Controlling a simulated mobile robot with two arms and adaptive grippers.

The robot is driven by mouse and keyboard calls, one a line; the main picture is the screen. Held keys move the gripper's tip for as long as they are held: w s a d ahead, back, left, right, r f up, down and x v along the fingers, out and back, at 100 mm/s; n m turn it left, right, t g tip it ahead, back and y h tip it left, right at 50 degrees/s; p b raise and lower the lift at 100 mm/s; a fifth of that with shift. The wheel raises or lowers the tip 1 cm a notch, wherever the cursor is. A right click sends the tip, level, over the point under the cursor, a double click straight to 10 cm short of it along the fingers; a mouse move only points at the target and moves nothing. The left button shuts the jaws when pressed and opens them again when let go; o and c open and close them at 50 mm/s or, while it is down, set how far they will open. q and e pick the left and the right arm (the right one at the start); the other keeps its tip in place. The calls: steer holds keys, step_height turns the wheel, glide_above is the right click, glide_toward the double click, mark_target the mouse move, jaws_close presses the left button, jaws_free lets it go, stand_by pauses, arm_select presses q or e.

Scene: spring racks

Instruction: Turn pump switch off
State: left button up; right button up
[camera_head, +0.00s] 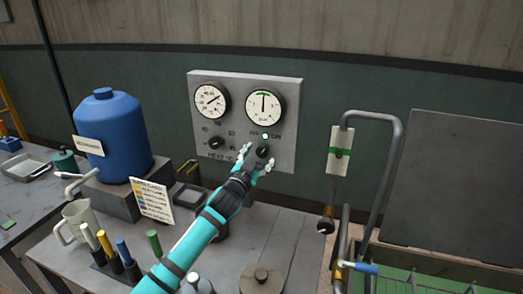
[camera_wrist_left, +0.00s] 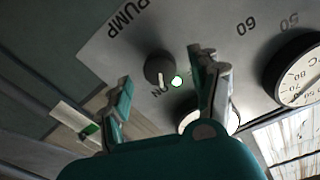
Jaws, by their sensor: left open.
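The pump switch is a dark round knob (camera_head: 262,150) on the grey wall panel (camera_head: 286,95), below the right gauge. In the left wrist view the knob (camera_wrist_left: 159,68) sits beside the word PUMP, and its white mark faces the ON lettering. A small light (camera_head: 265,136) beside the knob is lit; it also shows in the left wrist view (camera_wrist_left: 177,81). My left gripper (camera_head: 257,160) is open in front of the panel, just below the knob. In the left wrist view its fingers (camera_wrist_left: 165,95) are apart with nothing between them. I cannot tell whether they touch the panel.
A second knob (camera_head: 215,143) is left on the panel, below the left gauge (camera_head: 210,100). A blue tank (camera_head: 115,135), a jug (camera_head: 77,222) and coloured-handled tools (camera_head: 120,250) stand on the bench at left. A bent grey pipe frame (camera_head: 386,170) rises at right.

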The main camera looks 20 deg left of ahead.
mark_target(261, 154)
arm_select(q)
steer(key=shift+w, duration=1.6)
steer(key=shift+d, duration=0.1)
steer(key=shift+c, duration=0.5)
arm_select(e)
steer(key=shift+s+r, duration=0.2)
steer(key=shift+s, duration=0.95)
arm_select(q)
steer(key=shift+c, duration=1.2)
steer(key=c, duration=0.8)
steer(key=shift+c, duration=0.2)
arm_select(e)
steer(key=shift+w, duration=0.4)
